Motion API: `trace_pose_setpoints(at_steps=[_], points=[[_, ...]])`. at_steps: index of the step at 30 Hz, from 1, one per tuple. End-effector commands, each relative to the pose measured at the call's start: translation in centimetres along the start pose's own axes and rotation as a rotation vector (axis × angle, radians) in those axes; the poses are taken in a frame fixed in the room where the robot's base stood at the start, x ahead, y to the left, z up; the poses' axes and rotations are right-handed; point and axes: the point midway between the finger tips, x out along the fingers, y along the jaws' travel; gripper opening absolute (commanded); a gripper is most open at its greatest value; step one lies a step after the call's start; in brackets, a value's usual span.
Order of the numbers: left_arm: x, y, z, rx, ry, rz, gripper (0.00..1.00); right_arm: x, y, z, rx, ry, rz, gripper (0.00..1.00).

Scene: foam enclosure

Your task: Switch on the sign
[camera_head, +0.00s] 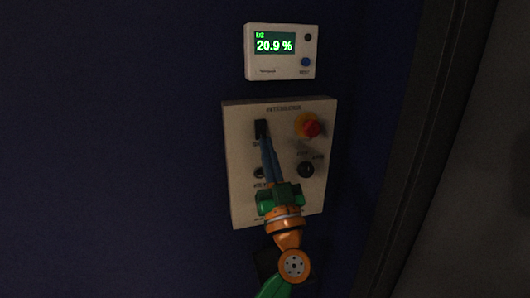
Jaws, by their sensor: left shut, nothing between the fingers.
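A pale panel (240,190) labelled "INTERLOCK" is mounted on the dark blue wall. A dark rocker-like switch (260,128) sits at its upper left, with a label below it that is partly covered. My left gripper (265,140) is shut and empty, its fingertips at or just in front of the lower part of this switch. I cannot tell whether they touch it. The gripper and wrist cover the panel's lower middle. No lit sign shows in this view. My right gripper is not in view.
A red button on a yellow base (308,126) is at the panel's upper right. A dark knob (306,169) sits below it, and a key switch (259,173) is at the lower left. A gas display (270,70) above reads 20.9 %. A dark frame edge (430,150) runs down the right.

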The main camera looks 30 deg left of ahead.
Motion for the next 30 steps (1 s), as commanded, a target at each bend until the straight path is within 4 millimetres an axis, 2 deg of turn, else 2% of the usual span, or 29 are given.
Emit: trace_pose_setpoints(at_steps=[1, 3, 9, 16, 20, 22, 30], points=[[0.0, -0.1, 1.0, 0.001, 0.003, -0.002, 0.00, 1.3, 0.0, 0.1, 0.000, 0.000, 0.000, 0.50], [0.6, 0.0, 1.4, 0.001, 0.002, -0.001, 0.00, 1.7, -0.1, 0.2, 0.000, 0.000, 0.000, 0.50], [1.3, 0.0, 1.6, 0.001, 0.000, 0.000, 0.00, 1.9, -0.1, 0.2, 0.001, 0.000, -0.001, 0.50], [1.3, 0.0, 1.6, 0.001, 0.003, 0.000, 0.00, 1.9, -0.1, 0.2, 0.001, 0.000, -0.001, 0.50], [1.3, 0.0, 3.2, 0.007, 0.085, -0.003, 0.00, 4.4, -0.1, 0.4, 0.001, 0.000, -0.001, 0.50], [1.8, 0.0, 2.3, 0.000, 0.089, -0.002, 0.00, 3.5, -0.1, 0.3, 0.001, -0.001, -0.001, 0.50], [1.9, 0.1, 2.3, 0.000, 0.087, -0.001, 0.00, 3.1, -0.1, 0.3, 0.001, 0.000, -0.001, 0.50]])
